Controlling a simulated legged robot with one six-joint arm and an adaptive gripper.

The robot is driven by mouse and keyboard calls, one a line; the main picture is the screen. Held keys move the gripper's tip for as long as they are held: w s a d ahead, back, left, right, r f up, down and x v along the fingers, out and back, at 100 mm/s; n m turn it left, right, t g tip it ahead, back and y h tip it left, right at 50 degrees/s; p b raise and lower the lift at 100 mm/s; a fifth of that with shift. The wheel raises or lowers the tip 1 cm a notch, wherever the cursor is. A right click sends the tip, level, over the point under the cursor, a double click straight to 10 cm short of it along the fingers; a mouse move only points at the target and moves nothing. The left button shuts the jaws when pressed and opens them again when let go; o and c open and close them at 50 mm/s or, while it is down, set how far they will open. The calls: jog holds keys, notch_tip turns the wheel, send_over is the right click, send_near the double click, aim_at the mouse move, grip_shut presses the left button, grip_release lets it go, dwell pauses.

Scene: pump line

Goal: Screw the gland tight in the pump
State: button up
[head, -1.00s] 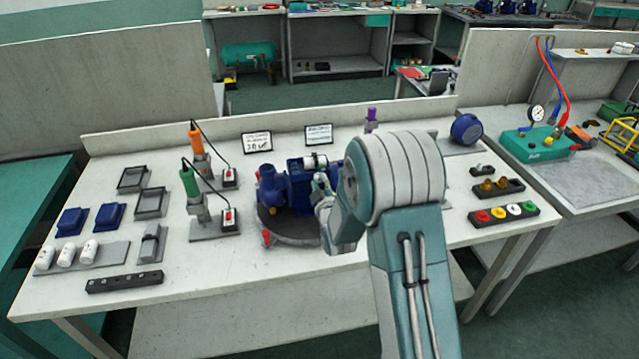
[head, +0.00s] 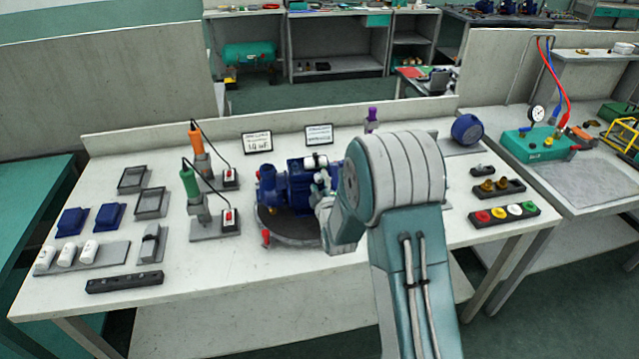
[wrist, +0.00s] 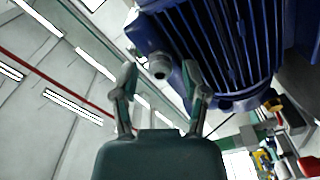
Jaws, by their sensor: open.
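The blue pump (head: 292,188) with its finned motor stands on a dark round plate (head: 290,232) in the middle of the bench. The ribbed motor body (wrist: 215,50) fills the upper right of the wrist view. In the head view my gripper (head: 324,183) is at the pump's right side, partly hidden by my arm, and the gland cannot be made out.
Two corded tools, green (head: 190,182) and orange (head: 196,140), stand left of the pump. Trays and white cylinders (head: 67,256) lie further left. A strip of coloured caps (head: 490,215) lies at right.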

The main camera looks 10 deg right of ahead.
jog(key=n, duration=0.3)
dwell(0.4)
grip_shut()
